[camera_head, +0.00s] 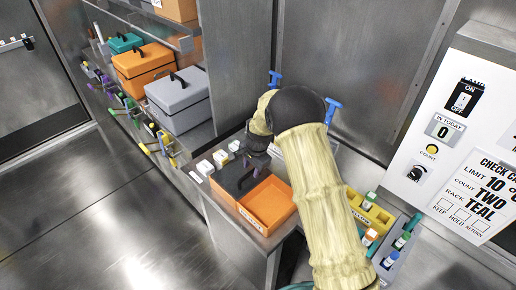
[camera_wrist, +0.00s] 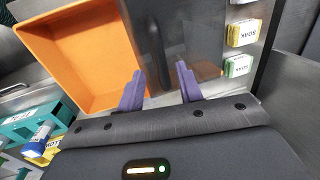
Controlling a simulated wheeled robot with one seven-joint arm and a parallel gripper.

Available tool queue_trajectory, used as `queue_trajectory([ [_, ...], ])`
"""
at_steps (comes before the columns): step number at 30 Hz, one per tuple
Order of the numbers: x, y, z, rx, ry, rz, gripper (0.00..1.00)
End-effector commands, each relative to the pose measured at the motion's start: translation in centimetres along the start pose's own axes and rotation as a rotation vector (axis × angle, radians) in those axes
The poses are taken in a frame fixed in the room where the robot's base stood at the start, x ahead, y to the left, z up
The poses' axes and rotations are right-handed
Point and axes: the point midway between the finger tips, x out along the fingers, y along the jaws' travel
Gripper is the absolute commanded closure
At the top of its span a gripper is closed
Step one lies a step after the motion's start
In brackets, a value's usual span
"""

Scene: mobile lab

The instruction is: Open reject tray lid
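The orange reject tray (camera_head: 268,205) stands on a bench corner, with a white label on its front that is too small to read surely. Its right part is open and looks empty; it also shows in the wrist view (camera_wrist: 75,50). A dark smoky lid (camera_wrist: 195,40) lies beside the open part, with orange edge showing below it in the head view (camera_head: 228,182). A dark bar handle (camera_wrist: 156,45) runs along the lid. My gripper (camera_wrist: 160,85) has its two purple fingers apart, with the handle's near end between or just beyond them. Contact cannot be told.
Small white-topped boxes (camera_head: 213,162) stand left of the lid; yellow and green ones labelled SOAK (camera_wrist: 240,33) show in the wrist view. A yellow rack (camera_head: 370,212) with vials stands right of my arm. Shelves with grey (camera_head: 178,98) and orange cases are at left. Floor is clear.

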Motion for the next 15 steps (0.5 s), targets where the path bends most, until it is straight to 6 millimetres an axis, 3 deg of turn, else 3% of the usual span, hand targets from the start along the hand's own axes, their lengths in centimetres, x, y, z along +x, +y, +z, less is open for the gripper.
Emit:
queue_trajectory([
  [15,-9.8,0.3,-0.4,0.008,0.004,-0.003,0.64],
])
